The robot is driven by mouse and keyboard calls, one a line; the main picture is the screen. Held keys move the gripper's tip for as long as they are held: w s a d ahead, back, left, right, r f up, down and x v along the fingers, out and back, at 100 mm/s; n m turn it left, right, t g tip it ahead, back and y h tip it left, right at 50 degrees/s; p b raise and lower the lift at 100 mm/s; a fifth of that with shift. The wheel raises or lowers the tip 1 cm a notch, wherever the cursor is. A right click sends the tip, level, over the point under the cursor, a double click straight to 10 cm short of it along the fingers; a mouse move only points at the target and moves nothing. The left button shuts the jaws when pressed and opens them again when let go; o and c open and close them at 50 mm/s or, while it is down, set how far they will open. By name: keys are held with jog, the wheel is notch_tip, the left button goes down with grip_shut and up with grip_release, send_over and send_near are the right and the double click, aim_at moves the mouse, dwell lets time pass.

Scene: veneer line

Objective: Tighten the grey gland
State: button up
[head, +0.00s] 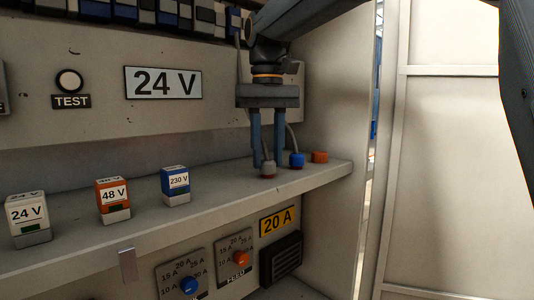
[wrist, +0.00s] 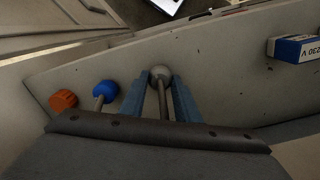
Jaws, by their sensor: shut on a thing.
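The grey gland (head: 267,169) stands on the shelf, the leftmost of three glands. It also shows in the wrist view (wrist: 161,73), with a cable running from it. My gripper (head: 267,164) points straight down over it, and its two blue fingers are shut on the grey gland, one on each side. In the wrist view the fingertips (wrist: 160,82) flank the gland. Part of the gland is hidden behind the fingers in the head view.
A blue gland (head: 297,160) with a cable and an orange gland (head: 320,157) stand close to the right. Blocks marked 24 V (head: 29,217), 48 V (head: 113,200) and 230 V (head: 175,184) stand on the shelf (head: 222,199) to the left. A side wall rises at right.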

aim_at(267, 160)
jog(key=m, duration=0.4)
jog(key=shift+m, duration=0.3)
jog(key=m, duration=0.4)
jog(key=shift+m, duration=0.3)
jog(key=o, duration=1)
jog(key=shift+o, duration=0.2)
jog(key=shift+r+b, duration=1)
jog(key=shift+r, duration=2.9)
